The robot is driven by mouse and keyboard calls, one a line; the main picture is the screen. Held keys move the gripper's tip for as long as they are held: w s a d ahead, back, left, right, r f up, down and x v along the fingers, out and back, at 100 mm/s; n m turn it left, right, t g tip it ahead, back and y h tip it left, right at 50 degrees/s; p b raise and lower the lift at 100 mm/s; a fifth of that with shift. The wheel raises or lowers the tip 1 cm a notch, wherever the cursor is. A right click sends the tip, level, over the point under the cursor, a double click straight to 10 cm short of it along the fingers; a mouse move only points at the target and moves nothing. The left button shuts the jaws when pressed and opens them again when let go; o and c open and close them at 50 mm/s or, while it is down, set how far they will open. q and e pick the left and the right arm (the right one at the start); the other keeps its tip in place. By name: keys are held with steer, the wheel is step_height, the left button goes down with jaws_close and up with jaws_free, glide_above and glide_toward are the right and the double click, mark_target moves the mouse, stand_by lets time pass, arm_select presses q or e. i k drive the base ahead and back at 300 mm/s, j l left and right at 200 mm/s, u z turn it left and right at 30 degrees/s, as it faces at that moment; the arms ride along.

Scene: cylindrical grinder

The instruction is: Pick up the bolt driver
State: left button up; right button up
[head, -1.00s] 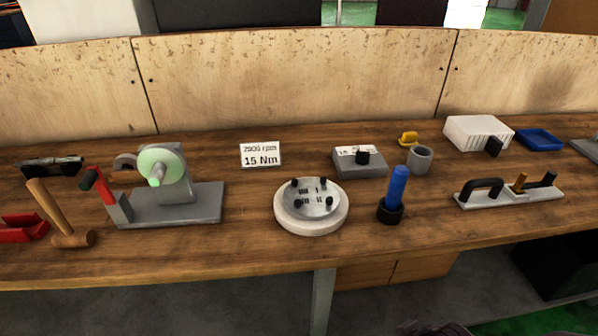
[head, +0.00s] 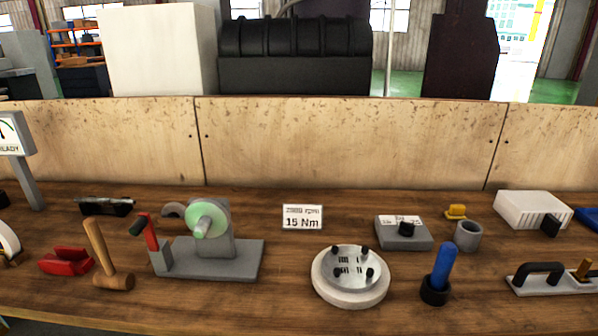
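A blue-handled tool (head: 444,265) stands upright in a black round base (head: 434,292) on the wooden bench, right of centre near the front edge. It looks like the bolt driver, though nothing on it names it. A round white and metal disc fixture (head: 350,278) with several black knobs is just to its left. Neither of my grippers shows in the head view.
A grinder on a grey base (head: 210,262), a wooden mallet (head: 105,262) and a red clamp-like part (head: 66,261) are left. A grey box (head: 404,236), a grey cup (head: 468,236) and a white handled plate (head: 550,283) surround the tool. A wooden back panel (head: 340,142) closes the bench's rear.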

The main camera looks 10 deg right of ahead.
mark_target(447, 253)
steer(key=z, duration=1.25)
steer(key=l+u, duration=0.1)
steer(key=l, duration=0.4)
steer(key=i+l, duration=0.1)
steer(key=l, duration=0.45)
steer(key=u, duration=0.05)
